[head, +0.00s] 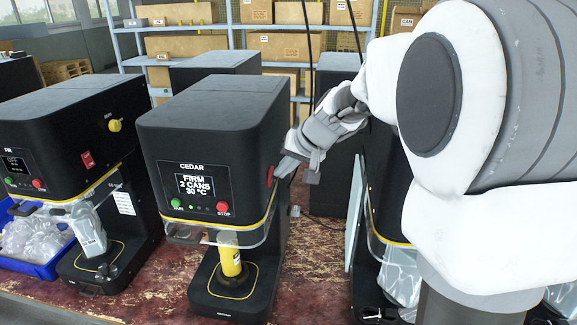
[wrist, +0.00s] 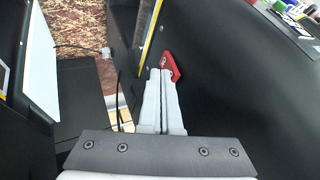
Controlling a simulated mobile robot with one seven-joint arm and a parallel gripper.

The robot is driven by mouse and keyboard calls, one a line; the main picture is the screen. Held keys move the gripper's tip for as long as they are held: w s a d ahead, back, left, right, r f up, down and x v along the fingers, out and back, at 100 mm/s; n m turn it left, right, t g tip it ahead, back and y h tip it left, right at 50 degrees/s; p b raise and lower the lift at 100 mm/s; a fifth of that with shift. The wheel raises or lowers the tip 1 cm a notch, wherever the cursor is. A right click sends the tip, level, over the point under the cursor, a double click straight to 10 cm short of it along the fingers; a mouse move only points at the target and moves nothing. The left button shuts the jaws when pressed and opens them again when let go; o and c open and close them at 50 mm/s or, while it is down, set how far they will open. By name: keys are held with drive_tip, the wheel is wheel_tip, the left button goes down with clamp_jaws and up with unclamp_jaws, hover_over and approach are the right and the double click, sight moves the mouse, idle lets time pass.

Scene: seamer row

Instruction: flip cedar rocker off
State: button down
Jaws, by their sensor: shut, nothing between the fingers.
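The cedar machine (head: 205,150) is a black seamer with the name CEDAR above a lit screen (head: 195,186) that reads FIRM, 2 CANS, 30 °C. Its red rocker (head: 270,175) is on the right side wall, partly hidden by my gripper (head: 287,167) in the head view. In the wrist view the red rocker (wrist: 172,67) lies right at the tips of my gripper (wrist: 161,73), with a small white mark on it. My gripper is shut and empty. I cannot tell whether the fingertips touch the rocker or which way it is tipped.
A yellow can (head: 230,262) stands in the cedar machine, below green and red buttons. A similar machine (head: 65,150) on the left has its own red rocker (head: 87,160) and a yellow knob. Another machine stands right, partly behind my arm. A narrow gap separates it from cedar.

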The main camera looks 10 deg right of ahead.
drive_tip(key=shift+w+a+r, duration=0.1)
drive_tip(key=shift+a, duration=0.2)
idle(0.4)
drive_tip(key=shift+r, duration=0.85)
